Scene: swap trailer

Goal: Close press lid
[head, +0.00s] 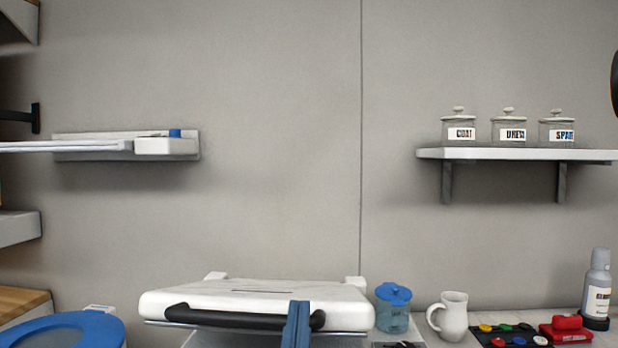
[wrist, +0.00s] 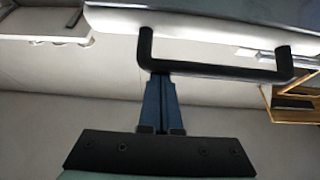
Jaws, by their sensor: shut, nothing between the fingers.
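The press lid (head: 255,298) is a white slab at the bottom centre of the head view, with a black bar handle (head: 225,318) along its front. The lid looks nearly level, its thin grey lower edge showing; I cannot tell whether a gap lies beneath it. My gripper (head: 298,306) has blue fingers, shut and empty, in front of the right part of the handle. In the wrist view the shut fingertips (wrist: 159,77) reach the handle (wrist: 215,70) near its left end. Whether they touch it is unclear. The press base is mostly hidden.
A blue-lidded jar (head: 393,310), a white pitcher (head: 449,316), a dark tray (head: 507,336) with coloured pieces and a bottle (head: 597,285) stand right of the press. A blue round object (head: 62,327) is at left. Wall shelves hang above.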

